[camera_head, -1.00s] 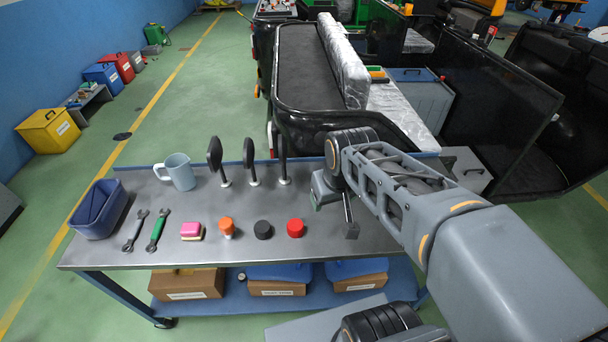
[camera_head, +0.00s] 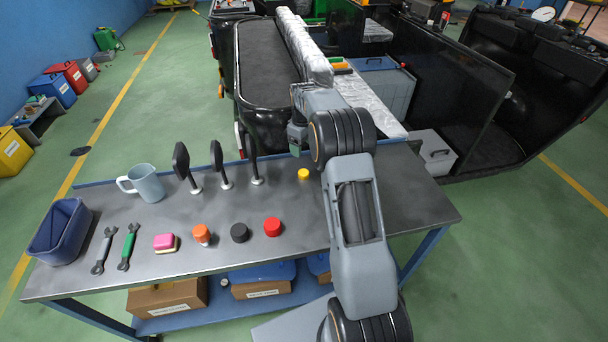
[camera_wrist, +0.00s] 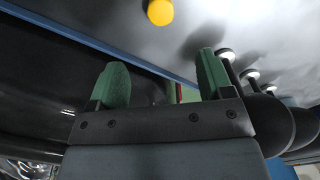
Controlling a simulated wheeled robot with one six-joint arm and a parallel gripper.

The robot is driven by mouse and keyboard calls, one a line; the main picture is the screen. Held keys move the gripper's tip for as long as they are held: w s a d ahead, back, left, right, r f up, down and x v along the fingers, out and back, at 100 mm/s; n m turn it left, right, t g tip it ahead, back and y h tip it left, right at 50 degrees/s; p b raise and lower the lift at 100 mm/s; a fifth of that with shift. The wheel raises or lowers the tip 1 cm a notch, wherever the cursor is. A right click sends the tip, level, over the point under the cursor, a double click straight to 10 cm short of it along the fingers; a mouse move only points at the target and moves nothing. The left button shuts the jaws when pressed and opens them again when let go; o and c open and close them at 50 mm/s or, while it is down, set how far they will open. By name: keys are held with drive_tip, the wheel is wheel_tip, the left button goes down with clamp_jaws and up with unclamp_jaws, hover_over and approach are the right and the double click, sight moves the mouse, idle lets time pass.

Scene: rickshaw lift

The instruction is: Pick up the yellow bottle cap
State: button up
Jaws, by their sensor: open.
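The yellow bottle cap (camera_head: 303,174) lies on the grey table top (camera_head: 280,200), near its back edge and right of the mirrors. It also shows at the top of the wrist view (camera_wrist: 160,12). My gripper (camera_wrist: 158,82) has its two green fingers apart with nothing between them. In the wrist view the cap lies beyond the fingertips, not touching them. In the head view my gripper (camera_head: 294,150) is mostly hidden behind my arm, close to the table's back edge and the cap.
Three black mirrors on stands (camera_head: 218,165) rise left of the cap. Orange (camera_head: 201,233), black (camera_head: 239,232) and red (camera_head: 272,227) caps stand towards the front. A mug (camera_head: 147,183), wrenches (camera_head: 128,247), a pink sponge (camera_head: 164,242) and a blue bin (camera_head: 62,232) are further left. The table's right end is clear.

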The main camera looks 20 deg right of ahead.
hover_over(304, 172)
drive_tip(key=f, duration=0.7)
drive_tip(key=shift+w, duration=0.2)
drive_tip(key=shift+s+f+p, duration=0.15)
drive_tip(key=shift+f+p, duration=0.5)
drive_tip(key=shift+f, duration=2)
drive_tip(key=shift+c, duration=0.2)
drive_tip(key=c, duration=1)
drive_tip(key=shift+r, duration=0.1)
